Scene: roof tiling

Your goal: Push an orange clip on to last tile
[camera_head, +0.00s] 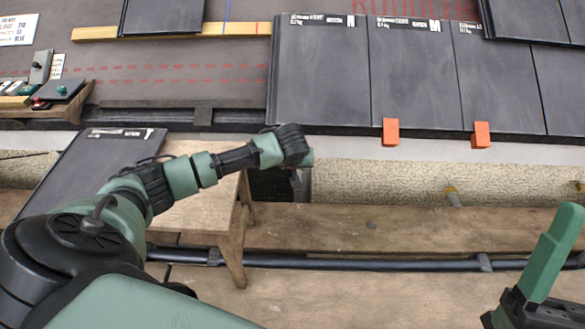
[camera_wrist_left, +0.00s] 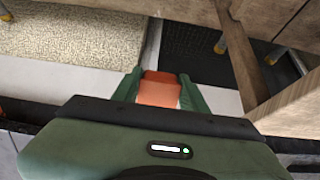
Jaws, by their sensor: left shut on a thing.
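My left gripper (camera_wrist_left: 160,92) is shut on an orange clip (camera_wrist_left: 160,89), which sits between its two green fingers in the left wrist view. In the head view the left wrist hangs just below the lower edge of the leftmost tile (camera_head: 318,75) of the row; the held clip is hidden there. That dark tile shows no clip on its lower edge. Two orange clips, one (camera_head: 390,132) on the second tile (camera_head: 412,75) and one (camera_head: 481,134) on the third tile, sit on the lower edges. Part of my right gripper (camera_head: 535,275) shows at bottom right; its opening is unclear.
A wooden stool or bench (camera_head: 200,170) with a loose dark tile (camera_head: 95,160) stands under my left arm. Wooden planks (camera_head: 340,230) and a black pipe (camera_head: 370,264) run below the eave. A wooden batten (camera_head: 180,31) and tool shelf lie at upper left.

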